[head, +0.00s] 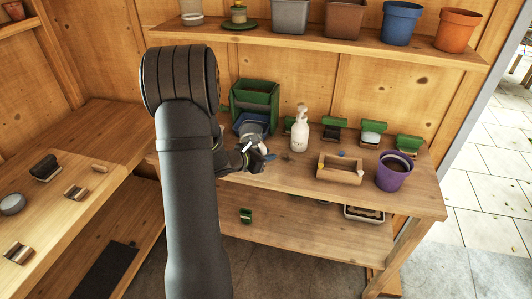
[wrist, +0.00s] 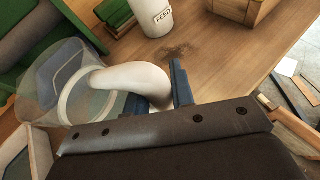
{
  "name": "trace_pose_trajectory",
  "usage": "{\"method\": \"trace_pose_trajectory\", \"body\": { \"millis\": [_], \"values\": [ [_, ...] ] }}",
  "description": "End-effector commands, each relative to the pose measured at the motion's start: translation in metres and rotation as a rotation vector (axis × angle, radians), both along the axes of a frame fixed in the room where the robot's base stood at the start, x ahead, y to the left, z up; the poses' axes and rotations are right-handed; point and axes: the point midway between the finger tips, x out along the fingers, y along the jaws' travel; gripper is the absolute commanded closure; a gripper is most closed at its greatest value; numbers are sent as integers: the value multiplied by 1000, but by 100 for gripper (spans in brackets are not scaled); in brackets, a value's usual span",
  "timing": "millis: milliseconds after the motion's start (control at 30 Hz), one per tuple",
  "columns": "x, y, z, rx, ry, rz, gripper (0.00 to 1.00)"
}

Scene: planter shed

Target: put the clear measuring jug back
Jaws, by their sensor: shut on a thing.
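The clear measuring jug (wrist: 62,78) is at the left of the wrist view, see-through, with a thick whitish handle (wrist: 125,78). My gripper (wrist: 160,92) is shut on that handle, and the jug body stands out to the left of the fingers. In the head view my gripper (head: 258,158) is over the back bench, and the jug (head: 252,130) shows as a pale grey shape just behind it, in front of the green rack (head: 254,95). I cannot tell whether the jug touches the bench or the rack.
A white feed bottle (head: 300,134) stands right of the jug. Further right are a wooden caddy (head: 340,174) and a purple pot (head: 394,172). Several green-backed holders, one of them here (head: 371,134), line the wall. The bench front (head: 300,180) has some clear room.

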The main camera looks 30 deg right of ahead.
Motion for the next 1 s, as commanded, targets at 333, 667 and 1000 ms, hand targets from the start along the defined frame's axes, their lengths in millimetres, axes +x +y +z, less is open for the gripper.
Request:
{"method": "trace_pose_trajectory", "body": {
  "millis": [333, 667, 1000],
  "values": [
    [0, 0, 0, 0, -1, 0, 100],
    [0, 0, -6, 0, -1, 0, 100],
    [0, 0, -13, 0, 0, 0, 100]
  ]
}}
